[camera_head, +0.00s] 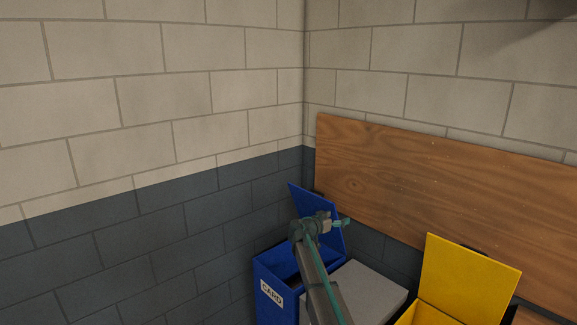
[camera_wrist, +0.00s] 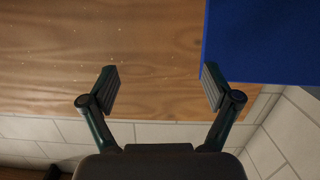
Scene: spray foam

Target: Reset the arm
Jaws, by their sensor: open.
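My gripper (camera_wrist: 158,90) is open in the wrist view, with its two fingers wide apart and nothing between them. Behind them are the wooden board and, at the top right, part of a blue panel. In the head view my arm reaches up from the bottom, and my gripper (camera_head: 340,222) is in front of the raised lid of the blue bin. The fingers are too small there to make out.
A blue bin (camera_head: 270,277) with a label and raised lid (camera_head: 300,200) stands in the corner. A yellow bin (camera_head: 470,280) with a raised lid is at lower right, a grey surface (camera_head: 375,290) between them. A wooden board (camera_head: 440,190) lines the right wall.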

